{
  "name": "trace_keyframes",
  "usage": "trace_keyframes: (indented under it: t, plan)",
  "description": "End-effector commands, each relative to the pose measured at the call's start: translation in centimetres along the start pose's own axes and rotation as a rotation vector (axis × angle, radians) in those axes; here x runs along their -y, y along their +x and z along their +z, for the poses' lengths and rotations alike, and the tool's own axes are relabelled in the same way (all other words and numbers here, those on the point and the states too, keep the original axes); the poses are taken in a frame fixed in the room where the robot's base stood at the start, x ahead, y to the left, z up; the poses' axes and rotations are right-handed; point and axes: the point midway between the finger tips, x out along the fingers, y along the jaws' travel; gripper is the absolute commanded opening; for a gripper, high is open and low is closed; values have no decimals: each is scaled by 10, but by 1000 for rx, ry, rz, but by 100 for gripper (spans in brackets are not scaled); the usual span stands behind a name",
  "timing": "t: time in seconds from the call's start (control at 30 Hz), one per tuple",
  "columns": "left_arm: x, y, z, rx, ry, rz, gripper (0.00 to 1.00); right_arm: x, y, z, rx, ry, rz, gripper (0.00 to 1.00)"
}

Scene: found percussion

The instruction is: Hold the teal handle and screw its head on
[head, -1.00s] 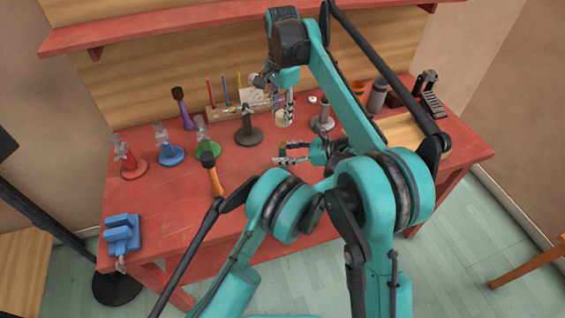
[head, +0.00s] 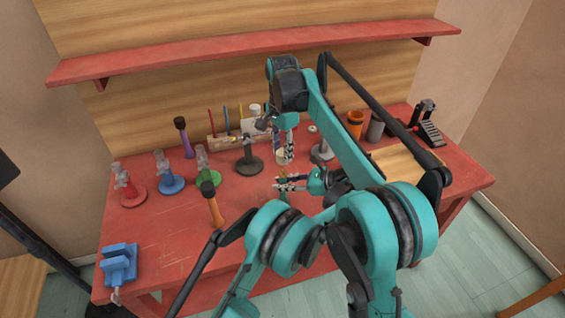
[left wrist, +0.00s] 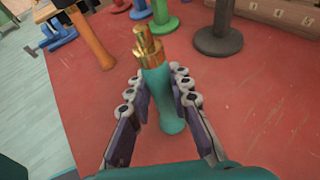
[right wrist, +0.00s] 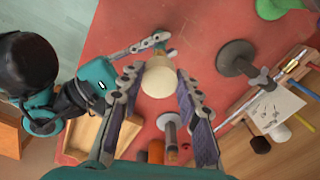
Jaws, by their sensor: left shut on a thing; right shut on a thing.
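The teal handle (left wrist: 160,95) stands between the fingers of my left gripper (left wrist: 158,103) in the left wrist view, with a gold fitting (left wrist: 148,45) on its upper end. My left gripper (head: 288,187) is shut on it low over the red table in the head view. My right gripper (right wrist: 158,88) is shut on a round cream head (right wrist: 159,78). The head also shows in the head view (head: 283,157), below my right gripper (head: 288,147). The cream head is apart from the handle's gold end. The handle is mostly hidden in the head view.
An orange-handled mallet (head: 214,208) and a dark stand (head: 249,164) are left of my grippers. Red, blue (head: 170,182) and green (head: 207,177) stands are farther left. A blue vise (head: 118,265) is at the front left.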

Motion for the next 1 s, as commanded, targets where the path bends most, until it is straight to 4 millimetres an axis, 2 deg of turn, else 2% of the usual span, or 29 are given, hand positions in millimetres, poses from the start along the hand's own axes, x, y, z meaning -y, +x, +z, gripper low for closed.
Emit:
trace_keyframes:
  t: [0.17,0.7,1.0]
  plan:
    - [0,0,0,0,0,0,0,0,18,1,1,0,1,12]
    - [0,0,0,0,0,0,0,0,20,0,1,0,1,12]
    - [0,0,0,0,0,0,0,0,35,0,0,-1,1,12]
